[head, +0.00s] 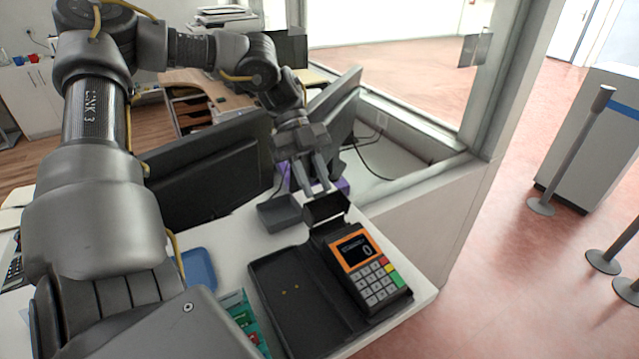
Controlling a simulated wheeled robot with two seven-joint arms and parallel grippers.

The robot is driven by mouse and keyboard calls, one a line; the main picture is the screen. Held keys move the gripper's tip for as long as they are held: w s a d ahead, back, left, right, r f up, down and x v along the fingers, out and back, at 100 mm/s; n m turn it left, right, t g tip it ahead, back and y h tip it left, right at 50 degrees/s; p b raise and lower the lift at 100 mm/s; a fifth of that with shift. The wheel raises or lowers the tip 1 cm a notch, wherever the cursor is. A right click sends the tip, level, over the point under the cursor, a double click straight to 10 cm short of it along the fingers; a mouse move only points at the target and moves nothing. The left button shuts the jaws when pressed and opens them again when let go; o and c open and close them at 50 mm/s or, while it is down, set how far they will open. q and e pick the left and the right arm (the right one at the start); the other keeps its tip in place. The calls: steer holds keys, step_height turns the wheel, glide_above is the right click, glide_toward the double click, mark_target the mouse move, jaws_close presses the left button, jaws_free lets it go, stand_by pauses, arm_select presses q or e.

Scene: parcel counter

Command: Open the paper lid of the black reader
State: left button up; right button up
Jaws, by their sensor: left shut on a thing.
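The black card reader (345,285) lies on the white counter, with an orange-framed screen showing 0 and a keypad. Its black paper lid (325,208) is at the far end of the reader and stands tilted up from the body. My left gripper (317,191) comes down from behind, with its fingertips at the lid's upper edge. It is shut on the lid, though the exact contact is small and hard to see. My right gripper is not in view.
A flat black tray (290,295) lies left of the reader. A small dark grey box (279,213) and a purple item (338,183) are near the gripper. Black monitors (207,170) stand behind. A blue tray (198,269) is further left. The counter edge is close on the right.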

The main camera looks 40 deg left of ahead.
arm_select(q)
steer(key=shift+w+a+f+h, duration=0.1)
steer(key=shift+a+f+h, duration=0.2)
steer(key=shift+f+h, duration=0.1)
steer(key=shift+r, duration=0.15)
steer(key=o, duration=0.7)
steer(key=shift+c, duration=0.2)
steer(key=o, duration=0.3)
steer(key=shift+o, duration=0.2)
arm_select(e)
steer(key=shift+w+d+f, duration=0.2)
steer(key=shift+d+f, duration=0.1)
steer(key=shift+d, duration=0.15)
arm_select(q)
steer(key=shift+r, duration=0.1)
